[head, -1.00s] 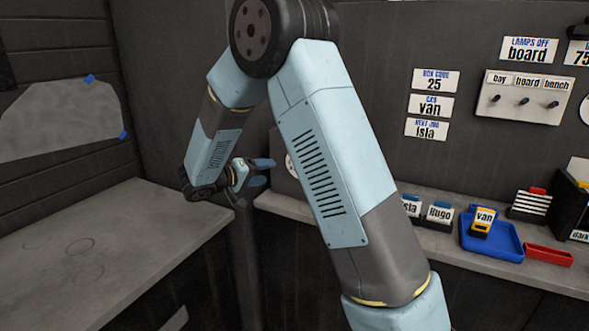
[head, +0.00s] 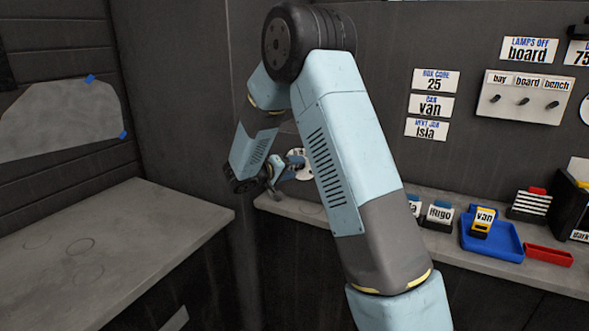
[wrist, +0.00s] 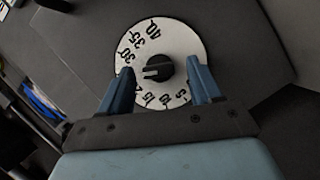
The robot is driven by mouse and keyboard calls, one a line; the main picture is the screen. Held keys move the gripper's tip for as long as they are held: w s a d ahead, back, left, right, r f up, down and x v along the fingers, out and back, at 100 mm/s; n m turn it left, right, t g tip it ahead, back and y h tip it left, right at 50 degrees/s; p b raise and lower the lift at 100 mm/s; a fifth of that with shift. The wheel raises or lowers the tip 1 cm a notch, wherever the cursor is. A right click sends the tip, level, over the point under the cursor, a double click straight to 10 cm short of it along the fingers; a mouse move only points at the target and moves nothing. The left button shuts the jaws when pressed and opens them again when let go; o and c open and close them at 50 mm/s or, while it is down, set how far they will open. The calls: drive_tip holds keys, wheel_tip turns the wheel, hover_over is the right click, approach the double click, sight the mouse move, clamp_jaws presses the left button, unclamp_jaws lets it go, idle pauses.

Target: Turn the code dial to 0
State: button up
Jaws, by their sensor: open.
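The code dial (wrist: 180,42) is a white disc with black numbers and a black knob (wrist: 159,69) at its centre. In the wrist view I can read 40, 35, 30, 15, 10 and 5; a finger covers part of the scale and I cannot make out the 0. A pale line on the knob points left, toward the left finger. My gripper (wrist: 158,88) is open, with one blue finger on each side of the knob and a gap to it. In the head view my gripper (head: 287,168) is in front of the dial (head: 301,160), which is partly hidden.
A sign reading "BOX CODE 25" (head: 436,80) hangs on the wall. A grey counter (head: 290,205) runs below, with a blue tray (head: 491,240) and a red tray (head: 548,255) to the right. A bare bench (head: 110,235) lies left.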

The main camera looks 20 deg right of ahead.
drive_tip(key=shift+w+d+f, duration=0.1)
drive_tip(key=shift+w+d, duration=0.05)
drive_tip(key=shift+d, duration=0.15)
drive_tip(key=c, duration=1)
